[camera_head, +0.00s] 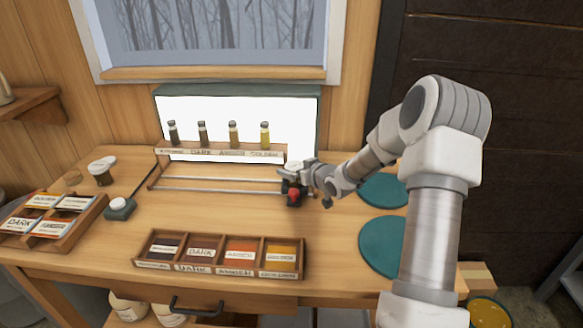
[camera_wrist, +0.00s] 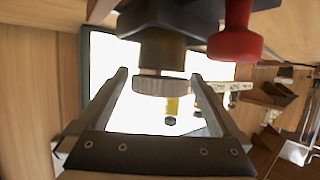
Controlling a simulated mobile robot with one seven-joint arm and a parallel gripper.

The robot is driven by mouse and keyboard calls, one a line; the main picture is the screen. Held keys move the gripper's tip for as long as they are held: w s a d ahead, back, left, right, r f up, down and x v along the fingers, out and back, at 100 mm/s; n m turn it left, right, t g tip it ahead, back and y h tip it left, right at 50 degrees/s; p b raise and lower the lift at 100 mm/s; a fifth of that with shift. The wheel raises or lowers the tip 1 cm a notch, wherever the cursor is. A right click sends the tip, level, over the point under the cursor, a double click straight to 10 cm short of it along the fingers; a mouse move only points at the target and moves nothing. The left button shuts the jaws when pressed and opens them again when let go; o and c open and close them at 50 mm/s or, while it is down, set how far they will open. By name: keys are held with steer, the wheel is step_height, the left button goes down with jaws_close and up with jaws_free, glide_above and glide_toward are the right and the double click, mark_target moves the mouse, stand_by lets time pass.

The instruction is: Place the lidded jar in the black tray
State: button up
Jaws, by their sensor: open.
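My gripper (camera_head: 291,174) is at the middle right of the bench, in front of the lit panel. In the wrist view, which looks upside down, its two fingers (camera_wrist: 158,74) are open. A jar with brownish contents (camera_wrist: 162,52) and a pale ribbed lid (camera_wrist: 161,86) is between the fingers, with a gap to each. The jar's base meets a black piece (camera_wrist: 180,14), perhaps the black tray; whether it rests inside is hidden. A red knob-like part (camera_wrist: 236,35) is beside it, and shows in the head view too (camera_head: 293,196).
A rack (camera_head: 222,152) with several vials stands before the lit panel (camera_head: 300,120). A divided, labelled box (camera_head: 220,262) is at the front edge. Another labelled box (camera_head: 50,222) and a dark jar with a pale lid (camera_head: 101,176) are at left. Teal discs (camera_head: 384,248) lie at right.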

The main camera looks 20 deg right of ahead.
steer(key=v, duration=0.9)
steer(key=shift+p, duration=0.3)
steer(key=shift+r, duration=0.15)
